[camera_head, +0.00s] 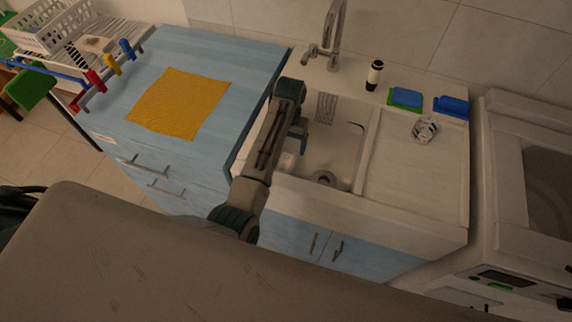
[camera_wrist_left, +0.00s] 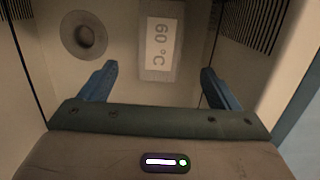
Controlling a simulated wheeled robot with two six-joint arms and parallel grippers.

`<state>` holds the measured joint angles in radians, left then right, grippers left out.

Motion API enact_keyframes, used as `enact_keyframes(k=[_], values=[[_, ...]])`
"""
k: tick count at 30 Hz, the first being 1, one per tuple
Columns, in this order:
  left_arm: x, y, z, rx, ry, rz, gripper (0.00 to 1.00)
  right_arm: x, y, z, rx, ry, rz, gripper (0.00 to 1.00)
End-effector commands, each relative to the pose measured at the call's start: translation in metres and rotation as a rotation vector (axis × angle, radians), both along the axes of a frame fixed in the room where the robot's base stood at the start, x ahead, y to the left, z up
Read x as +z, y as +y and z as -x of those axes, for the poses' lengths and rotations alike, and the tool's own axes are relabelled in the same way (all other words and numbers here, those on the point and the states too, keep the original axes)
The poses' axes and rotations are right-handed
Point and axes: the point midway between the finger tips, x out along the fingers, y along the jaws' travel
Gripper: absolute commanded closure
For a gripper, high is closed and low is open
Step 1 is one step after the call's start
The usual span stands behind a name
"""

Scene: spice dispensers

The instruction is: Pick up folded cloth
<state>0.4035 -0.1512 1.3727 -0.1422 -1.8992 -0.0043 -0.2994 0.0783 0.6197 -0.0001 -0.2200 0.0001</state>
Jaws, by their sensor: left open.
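A flat yellow cloth (camera_head: 180,103) lies spread on the blue-topped counter to the left of the sink; I cannot tell if it is folded. A grey striped piece (camera_head: 326,107) that may be cloth is at the back of the sink basin. My left gripper (camera_head: 299,134) points down over the left part of the sink, to the right of the yellow cloth. In the left wrist view its two blue fingers are apart and nothing is between them. A pale piece marked "60 °C" (camera_wrist_left: 158,45) lies below, beyond the fingers. My right gripper is not in view.
The sink (camera_head: 340,150) has a drain (camera_head: 325,178) and a tall faucet (camera_head: 335,35). A dark bottle (camera_head: 374,75), sponges (camera_head: 405,98), a blue item (camera_head: 451,106) and a glass (camera_head: 424,129) stand right. A dish rack (camera_head: 90,45) with coloured clips is far left.

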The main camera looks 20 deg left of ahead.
Motion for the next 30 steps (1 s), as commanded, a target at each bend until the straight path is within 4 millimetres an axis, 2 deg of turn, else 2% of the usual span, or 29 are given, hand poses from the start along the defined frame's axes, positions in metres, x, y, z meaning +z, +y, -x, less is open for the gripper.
enact_keyframes(k=[4,11,16,21,29,30], values=[[-0.022,0.0,0.004,0.0,0.003,0.0,0.16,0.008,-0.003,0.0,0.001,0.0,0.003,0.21],[-0.039,0.0,0.006,0.001,0.002,0.0,0.16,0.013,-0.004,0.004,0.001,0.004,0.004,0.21],[-0.061,0.0,0.011,0.0,0.005,-0.001,0.16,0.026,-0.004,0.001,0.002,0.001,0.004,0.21],[-0.082,0.0,0.012,0.0,0.001,-0.001,0.16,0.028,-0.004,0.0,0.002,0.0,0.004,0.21],[-0.086,0.0,0.013,0.001,0.0,0.0,0.16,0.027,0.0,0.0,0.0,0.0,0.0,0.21],[-0.086,0.0,0.013,0.001,0.0,0.0,0.22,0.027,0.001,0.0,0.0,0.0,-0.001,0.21]])
